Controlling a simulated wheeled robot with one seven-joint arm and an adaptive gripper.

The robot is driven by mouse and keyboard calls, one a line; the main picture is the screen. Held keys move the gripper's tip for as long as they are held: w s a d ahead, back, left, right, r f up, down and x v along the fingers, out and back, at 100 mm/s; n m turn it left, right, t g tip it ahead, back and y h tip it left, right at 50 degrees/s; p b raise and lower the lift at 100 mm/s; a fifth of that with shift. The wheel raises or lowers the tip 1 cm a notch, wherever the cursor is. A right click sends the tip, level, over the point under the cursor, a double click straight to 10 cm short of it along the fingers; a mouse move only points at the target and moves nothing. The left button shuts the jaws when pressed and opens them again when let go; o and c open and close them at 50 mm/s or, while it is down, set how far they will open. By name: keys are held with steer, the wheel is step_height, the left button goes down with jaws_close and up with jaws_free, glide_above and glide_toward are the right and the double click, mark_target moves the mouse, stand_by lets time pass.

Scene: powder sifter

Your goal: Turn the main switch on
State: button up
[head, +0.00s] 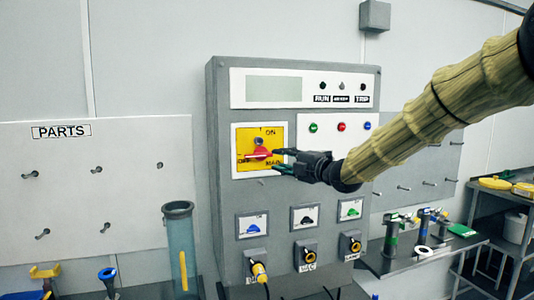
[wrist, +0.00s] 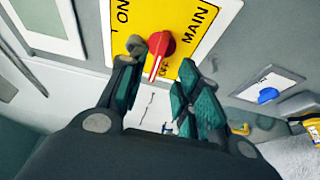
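The main switch is a red rotary knob (head: 262,153) on a yellow plate (head: 271,135) at the cabinet's upper left. In the head view its handle points left, towards the OFF lettering. In the wrist view the red knob (wrist: 162,45) shows a pale pointer stripe; ON and MAIN are readable, and the text by the pointer is partly hidden. My gripper (head: 279,160) is close to the plate at its right. In the wrist view my gripper (wrist: 161,60) has its fingers spread, with the knob between and beyond the tips. I see no clear contact.
The grey cabinet (head: 214,170) also has a display (head: 274,89), round buttons (head: 342,126), and smaller selector switches (head: 306,217) with plugs below. A clear tube (head: 181,250) stands at left. Space before the yellow plate is otherwise clear.

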mark_target(266, 156)
steer(key=shift+p+x, duration=1.85)
steer(key=shift+x, duration=1.9)
jaws_close()
